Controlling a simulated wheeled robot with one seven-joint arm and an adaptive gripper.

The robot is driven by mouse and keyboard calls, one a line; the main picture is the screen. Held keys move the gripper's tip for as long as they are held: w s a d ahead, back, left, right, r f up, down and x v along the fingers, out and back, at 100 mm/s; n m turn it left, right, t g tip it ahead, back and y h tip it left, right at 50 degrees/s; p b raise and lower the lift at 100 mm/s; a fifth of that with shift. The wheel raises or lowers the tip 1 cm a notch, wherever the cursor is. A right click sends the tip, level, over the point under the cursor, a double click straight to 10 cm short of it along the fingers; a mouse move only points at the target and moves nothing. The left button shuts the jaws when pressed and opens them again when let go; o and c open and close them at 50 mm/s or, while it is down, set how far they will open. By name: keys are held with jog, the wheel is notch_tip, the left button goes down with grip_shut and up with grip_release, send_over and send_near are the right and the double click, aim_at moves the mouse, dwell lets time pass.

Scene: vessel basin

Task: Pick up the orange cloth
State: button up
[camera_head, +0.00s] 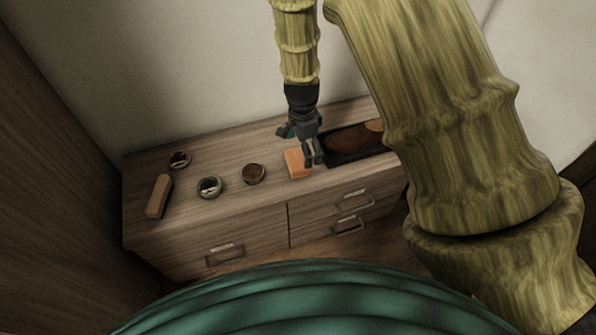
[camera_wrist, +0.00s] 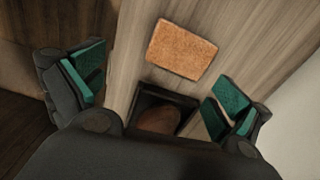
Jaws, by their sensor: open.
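The orange cloth (camera_head: 295,163) lies as a flat block on the wooden dresser top, left of a dark open box. In the wrist view the cloth (camera_wrist: 182,50) shows as a textured orange rectangle beyond the fingertips and between their lines. My gripper (camera_head: 304,143) is over the dresser, close to the cloth, and partly covers its right side in the head view. In the wrist view my gripper (camera_wrist: 157,92) is open, its green-padded fingers wide apart with nothing between them in their grip.
The dark box (camera_head: 352,142) holds brown items, beside the cloth. Three round tins (camera_head: 209,187) (camera_head: 253,174) (camera_head: 179,159) and a brown brush-like block (camera_head: 159,196) stand to the left. The dresser (camera_head: 250,214) has handled drawers, with a wall (camera_head: 150,60) behind.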

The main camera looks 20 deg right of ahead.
aim_at(298, 160)
jog(key=shift+m, duration=0.7)
jog(key=w+f+b, duration=0.1)
jog(key=f, duration=0.2)
jog(key=w+f+b, duration=0.1)
jog(key=f, duration=0.2)
jog(key=a+f, duration=0.1)
jog(key=f, duration=0.2)
jog(key=shift+w+b, duration=0.4)
jog(key=c, duration=0.6)
